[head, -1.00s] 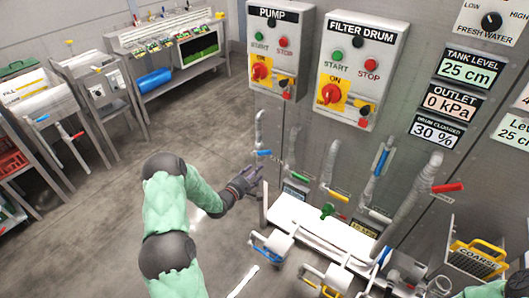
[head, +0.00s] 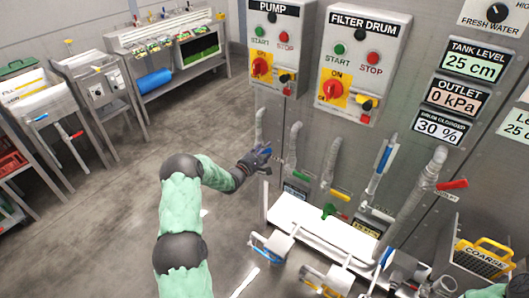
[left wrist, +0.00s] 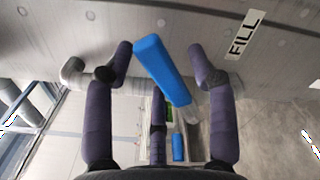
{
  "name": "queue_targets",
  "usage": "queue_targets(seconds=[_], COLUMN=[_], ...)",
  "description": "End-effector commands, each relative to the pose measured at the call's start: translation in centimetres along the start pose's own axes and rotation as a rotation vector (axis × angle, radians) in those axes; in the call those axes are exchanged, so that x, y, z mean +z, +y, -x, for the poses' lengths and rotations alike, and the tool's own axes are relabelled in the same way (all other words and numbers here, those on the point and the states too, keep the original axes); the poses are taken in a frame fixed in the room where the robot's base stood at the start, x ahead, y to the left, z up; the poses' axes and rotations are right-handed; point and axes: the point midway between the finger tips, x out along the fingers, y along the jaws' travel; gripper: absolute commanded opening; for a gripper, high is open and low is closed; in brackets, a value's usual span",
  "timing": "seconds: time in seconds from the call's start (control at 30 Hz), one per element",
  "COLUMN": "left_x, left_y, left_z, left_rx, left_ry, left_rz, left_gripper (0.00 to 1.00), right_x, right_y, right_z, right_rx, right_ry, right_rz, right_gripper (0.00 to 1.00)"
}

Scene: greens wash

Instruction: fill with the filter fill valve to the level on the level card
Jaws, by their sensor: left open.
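The fill valve's blue handle (left wrist: 163,68) shows in the left wrist view, beside a "FILL" label (left wrist: 244,34) on the grey wall. My left gripper (left wrist: 162,68) is open, with its fingers on either side of the handle and gaps to both. In the head view my left gripper (head: 262,157) is at this handle, by the leftmost pipe (head: 259,125), and partly covers it. The tank level display (head: 472,66) reads 25 cm. A pale card (head: 516,124) at the right edge is cut off, so its level cannot be read.
Several other valve pipes stand right of the fill valve, with green (head: 301,176), yellow and red handles close by. A white bench top (head: 310,222) lies below them. The pump box (head: 274,45) hangs above.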

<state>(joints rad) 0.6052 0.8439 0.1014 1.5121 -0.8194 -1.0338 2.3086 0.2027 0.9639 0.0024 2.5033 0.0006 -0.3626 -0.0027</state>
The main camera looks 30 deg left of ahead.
Motion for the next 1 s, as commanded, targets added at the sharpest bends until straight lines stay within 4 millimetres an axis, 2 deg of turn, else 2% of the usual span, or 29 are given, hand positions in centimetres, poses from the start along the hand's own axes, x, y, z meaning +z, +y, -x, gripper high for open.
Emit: queue_targets(seconds=[0.37, 0.57, 1.0], left_x=[0.03, 0.02, 0.01], left_y=[-0.06, -0.06, -0.69], left_z=[-0.51, -0.49, -0.51], left_rx=[-0.001, -0.001, -0.001], left_ry=[0.001, 0.001, 0.000], left_rz=[0.001, 0.001, -0.063], left_gripper=[0.57, 0.00, 0.00], right_x=[-0.01, -0.01, -0.03], right_y=[0.03, 0.03, 0.25], right_z=[-0.09, -0.09, -0.71], right_rx=[0.000, 0.000, 0.000], right_ry=[0.000, 0.000, 0.000], right_rz=[0.000, 0.000, 0.000], right_gripper=[0.57, 0.57, 0.57])
